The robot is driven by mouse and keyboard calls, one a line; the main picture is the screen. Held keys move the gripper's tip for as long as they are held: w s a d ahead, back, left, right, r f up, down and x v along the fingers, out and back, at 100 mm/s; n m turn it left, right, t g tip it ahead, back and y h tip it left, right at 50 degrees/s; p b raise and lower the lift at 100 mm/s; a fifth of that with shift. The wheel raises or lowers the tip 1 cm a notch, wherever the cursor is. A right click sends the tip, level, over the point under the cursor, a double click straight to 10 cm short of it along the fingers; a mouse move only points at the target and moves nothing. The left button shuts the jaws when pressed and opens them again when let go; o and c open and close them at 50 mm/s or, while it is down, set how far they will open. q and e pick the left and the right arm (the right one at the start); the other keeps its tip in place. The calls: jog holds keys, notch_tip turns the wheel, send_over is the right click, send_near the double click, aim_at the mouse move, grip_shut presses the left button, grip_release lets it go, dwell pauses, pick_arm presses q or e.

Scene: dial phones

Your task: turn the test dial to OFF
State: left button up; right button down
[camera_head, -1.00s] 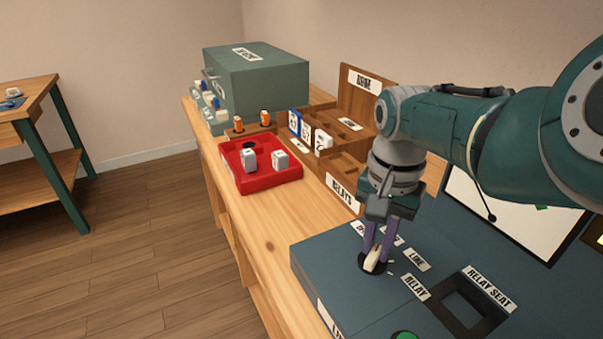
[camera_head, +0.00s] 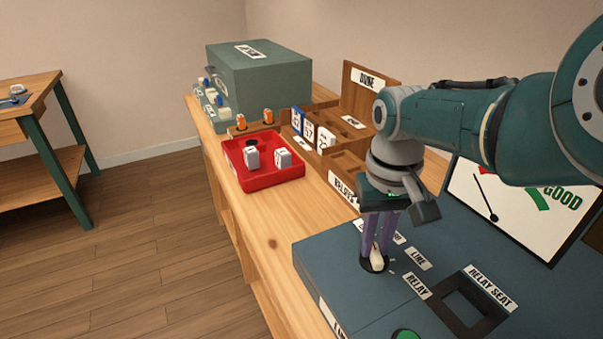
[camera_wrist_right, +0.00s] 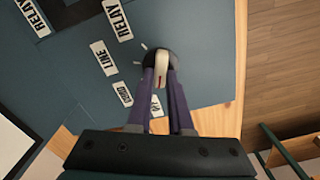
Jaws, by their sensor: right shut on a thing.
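The test dial (camera_head: 375,263) is a black round knob with a pale pointer bar, on the blue-grey tester box (camera_head: 330,270). My right gripper (camera_head: 377,247) points down with its purple fingers shut on the pointer bar. In the right wrist view the dial (camera_wrist_right: 162,62) sits at the fingertips (camera_wrist_right: 160,76). Labels RELAY (camera_wrist_right: 118,19), LINE (camera_wrist_right: 103,58) and a blurred one (camera_wrist_right: 122,93) stand around it. Another label (camera_wrist_right: 157,106) is partly hidden between the fingers; I cannot read it surely. My left gripper is not in view.
A meter (camera_head: 510,205) stands behind the dial, its needle toward the red side. The relay seat (camera_head: 467,303) is an empty square socket, near a green button (camera_head: 405,335). A red tray (camera_head: 270,180) holds two white blocks; a wooden rack (camera_head: 345,165) stands beyond it.

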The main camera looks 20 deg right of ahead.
aim_at(374, 247)
dwell(0.4)
jog(key=c, duration=0.8)
grip_release()
notch_tip(374, 247, up, 10)
jog(key=p, duration=0.7)
jog(key=shift+f, duration=0.1)
